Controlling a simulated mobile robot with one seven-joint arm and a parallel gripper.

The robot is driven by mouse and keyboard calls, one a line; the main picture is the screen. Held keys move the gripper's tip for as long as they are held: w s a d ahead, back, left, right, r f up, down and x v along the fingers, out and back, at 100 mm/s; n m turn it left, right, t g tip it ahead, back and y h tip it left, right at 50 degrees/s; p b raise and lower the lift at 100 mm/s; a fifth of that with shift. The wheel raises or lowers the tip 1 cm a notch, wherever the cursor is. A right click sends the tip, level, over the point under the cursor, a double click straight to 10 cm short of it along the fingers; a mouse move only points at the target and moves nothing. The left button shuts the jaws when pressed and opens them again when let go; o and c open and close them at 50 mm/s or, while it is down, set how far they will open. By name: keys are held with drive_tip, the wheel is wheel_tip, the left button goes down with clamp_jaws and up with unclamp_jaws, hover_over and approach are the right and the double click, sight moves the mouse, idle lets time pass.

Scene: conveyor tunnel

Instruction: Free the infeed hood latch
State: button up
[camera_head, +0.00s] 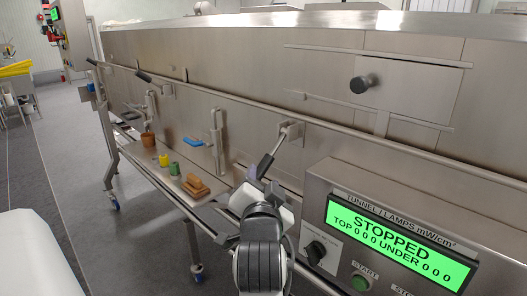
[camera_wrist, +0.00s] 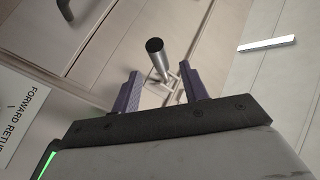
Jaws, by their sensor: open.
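A latch lever (camera_head: 266,163) with a dark grip hangs at a slant from a metal bracket (camera_head: 291,131) on the side of the steel tunnel. No label shows that it is the infeed one. My gripper (camera_head: 257,176) is right at the lower end of this lever. In the wrist view the lever's round dark end (camera_wrist: 156,46) and its metal shank stand between the two purple fingers of my gripper (camera_wrist: 161,88). The fingers are apart, with a gap on both sides of the lever. I cannot tell whether either finger touches it.
A control panel (camera_head: 398,228) at the right reads STOPPED, with zeros for the lamps. A dark knob (camera_head: 360,84) sticks out from a side plate.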

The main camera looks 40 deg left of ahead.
sight(263, 170)
drive_tip(key=p, duration=0.1)
drive_tip(key=w+p, duration=0.1)
drive_tip(key=p, duration=0.1)
drive_tip(key=shift+a+r, duration=0.2)
drive_tip(key=shift+a, duration=0.15)
drive_tip(key=shift+w+a+f+p, duration=0.1)
drive_tip(key=shift+w+a+p, duration=0.15)
drive_tip(key=shift+p, duration=0.15)
drive_tip(key=shift+f+p+x, duration=0.2)
drive_tip(key=shift+p+x, duration=0.15)
drive_tip(key=shift+x, duration=2.15)
clamp_jaws()
